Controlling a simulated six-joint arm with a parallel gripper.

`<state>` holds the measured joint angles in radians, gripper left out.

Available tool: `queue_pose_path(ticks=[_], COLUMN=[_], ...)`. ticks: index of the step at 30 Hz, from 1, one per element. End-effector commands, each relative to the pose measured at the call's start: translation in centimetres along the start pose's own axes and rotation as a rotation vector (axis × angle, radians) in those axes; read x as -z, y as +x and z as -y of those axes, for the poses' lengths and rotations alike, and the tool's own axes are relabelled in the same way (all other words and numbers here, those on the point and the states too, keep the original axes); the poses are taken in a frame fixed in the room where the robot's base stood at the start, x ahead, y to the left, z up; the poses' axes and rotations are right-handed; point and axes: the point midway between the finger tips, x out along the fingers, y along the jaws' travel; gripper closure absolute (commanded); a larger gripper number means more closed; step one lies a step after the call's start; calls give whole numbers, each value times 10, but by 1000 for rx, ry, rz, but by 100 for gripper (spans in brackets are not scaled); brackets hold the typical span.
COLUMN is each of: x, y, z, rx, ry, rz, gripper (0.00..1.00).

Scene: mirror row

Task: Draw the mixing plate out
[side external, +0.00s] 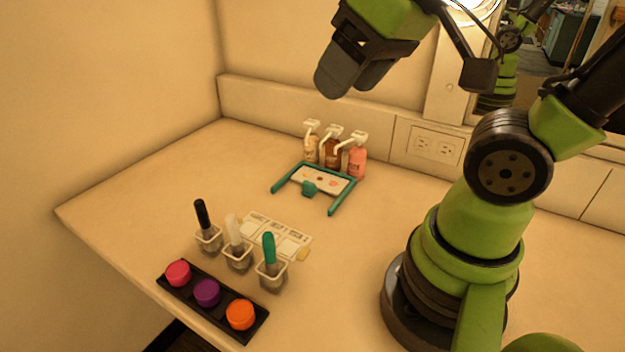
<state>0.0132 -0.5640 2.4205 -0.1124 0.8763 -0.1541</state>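The mixing plate (333,185) is a pale slab with small coloured spots, lying flat between the two arms of a teal frame (342,197) on the counter. A teal knob (309,188) stands at its front edge. My gripper (350,84) is high above the counter, up and to the right of the plate, well apart from it. Its dark fingers overlap in this view, so I cannot tell how far apart they are. I see nothing held in it.
Three pump bottles (332,152) stand right behind the plate. In front are a white labelled card (285,238), three holders with upright black, white and teal handled tools (268,250), and a black tray (222,318) with pink, purple and orange pots. The counter left of the frame is clear.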

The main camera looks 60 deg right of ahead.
Motion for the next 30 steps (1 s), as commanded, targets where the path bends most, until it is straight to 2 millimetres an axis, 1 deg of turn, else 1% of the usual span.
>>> queue_pose_path(ticks=[3,5,6,8,11,12,14,15,18,21,25,30], x=[22,33,39,47,57,59,61,61,58,53,47,41], y=[27,42,54,71,104,118,140,154,187,213,232,245], z=[-17,-26,-33,-43,-60,-67,-77,-84,-99,-111,-119,-127], rx=[-99,-139,-159,-182,-198,-195,-182,-169,-121,-69,-20,-2], ry=[-249,-389,-483,-627,-869,-966,-1113,-1208,-1422,-1586,-1713,-1755], rz=[109,167,210,276,393,441,514,561,664,739,793,811], gripper=[43,43,43,43,43,43,43,43,43,43,43,43])
